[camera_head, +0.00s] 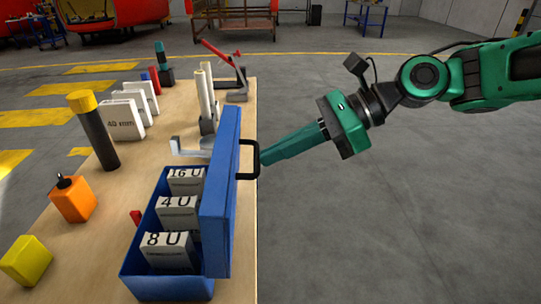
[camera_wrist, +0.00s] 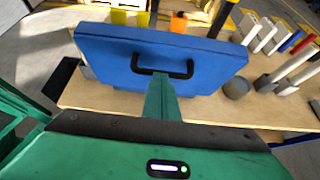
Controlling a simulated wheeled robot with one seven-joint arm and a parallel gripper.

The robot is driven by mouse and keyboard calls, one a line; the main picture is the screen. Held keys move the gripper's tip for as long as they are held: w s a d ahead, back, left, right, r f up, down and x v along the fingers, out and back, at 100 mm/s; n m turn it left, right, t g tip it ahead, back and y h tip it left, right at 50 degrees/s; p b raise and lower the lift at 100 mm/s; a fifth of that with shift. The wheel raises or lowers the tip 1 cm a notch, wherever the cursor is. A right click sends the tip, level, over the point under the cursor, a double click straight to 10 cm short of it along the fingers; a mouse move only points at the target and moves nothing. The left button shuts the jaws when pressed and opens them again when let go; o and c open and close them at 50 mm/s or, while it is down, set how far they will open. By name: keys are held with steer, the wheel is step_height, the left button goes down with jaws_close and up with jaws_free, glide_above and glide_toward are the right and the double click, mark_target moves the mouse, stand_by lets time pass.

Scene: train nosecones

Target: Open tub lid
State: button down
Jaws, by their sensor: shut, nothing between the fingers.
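The blue tub (camera_head: 137,272) stands on the wooden table, with several white blocks (camera_head: 168,250) marked "16 U", "4 U" and "8 U" inside. Its blue lid (camera_head: 222,215) stands about upright along the tub's right side, so the tub is open on top. A black handle (camera_head: 255,160) is on the lid's outer face. My green gripper (camera_head: 265,157) reaches in from the right with its fingertips at the handle. The fingers are shut with nothing between them. In the wrist view, the fingertips (camera_wrist: 160,82) are at the handle (camera_wrist: 162,70); I cannot tell whether they touch it.
On the wooden table (camera_head: 90,225) stand a yellow block (camera_head: 27,260), an orange block (camera_head: 72,198), a black cylinder with a yellow cap (camera_head: 95,130), and white blocks (camera_head: 122,120). Tall white rods (camera_head: 206,95) stand behind the tub. The floor right of the table is clear.

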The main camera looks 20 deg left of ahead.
steer(key=shift+f, duration=0.1)
stand_by(0.3)
